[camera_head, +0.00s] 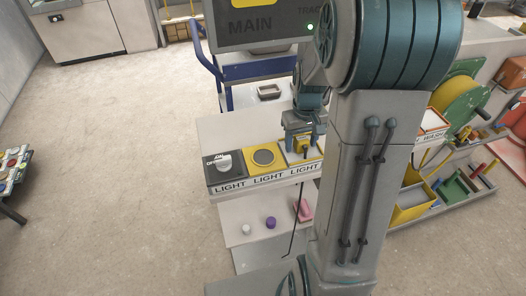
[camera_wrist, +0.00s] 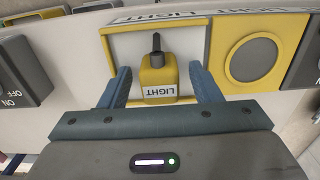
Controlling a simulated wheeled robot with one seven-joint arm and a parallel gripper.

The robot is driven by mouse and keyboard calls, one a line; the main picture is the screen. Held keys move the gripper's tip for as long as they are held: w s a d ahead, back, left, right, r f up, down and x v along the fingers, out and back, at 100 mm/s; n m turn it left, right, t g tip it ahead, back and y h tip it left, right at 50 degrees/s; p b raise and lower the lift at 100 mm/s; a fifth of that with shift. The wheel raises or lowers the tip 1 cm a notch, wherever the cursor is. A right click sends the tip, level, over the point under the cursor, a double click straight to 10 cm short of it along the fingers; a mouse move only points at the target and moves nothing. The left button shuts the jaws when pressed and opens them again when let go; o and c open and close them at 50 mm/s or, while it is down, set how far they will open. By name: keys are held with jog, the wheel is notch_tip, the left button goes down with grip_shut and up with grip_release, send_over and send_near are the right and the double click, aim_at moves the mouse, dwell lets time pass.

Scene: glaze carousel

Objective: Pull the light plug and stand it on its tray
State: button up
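The yellow light plug (camera_wrist: 159,78), with a dark stub at one end and a LIGHT label, is on its white, yellow-edged tray (camera_wrist: 194,42). In the head view the plug (camera_head: 302,147) shows below my gripper (camera_head: 303,134) and looks upright on the tray. In the wrist view my gripper's (camera_wrist: 159,72) two blue fingers are apart, one on each side of the plug, with a visible gap on both sides. The yellow light socket (camera_head: 264,158), with a bare round grey face, is beside the tray. It also shows in the wrist view (camera_wrist: 252,58).
A black ON/OFF light switch (camera_head: 224,163) with a pale knob is left of the socket. Another ON/OFF switch (camera_wrist: 20,72) shows at the wrist view's left. A shelf below holds a purple knob (camera_head: 270,222) and a pink piece (camera_head: 304,210).

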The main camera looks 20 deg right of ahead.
notch_tip(320, 180, up, 14)
jog(key=f, duration=0.1)
notch_tip(320, 180, up, 8)
jog(key=p, duration=0.5)
send_over(302, 138)
jog(key=shift+f, duration=0.1)
dwell(1.4)
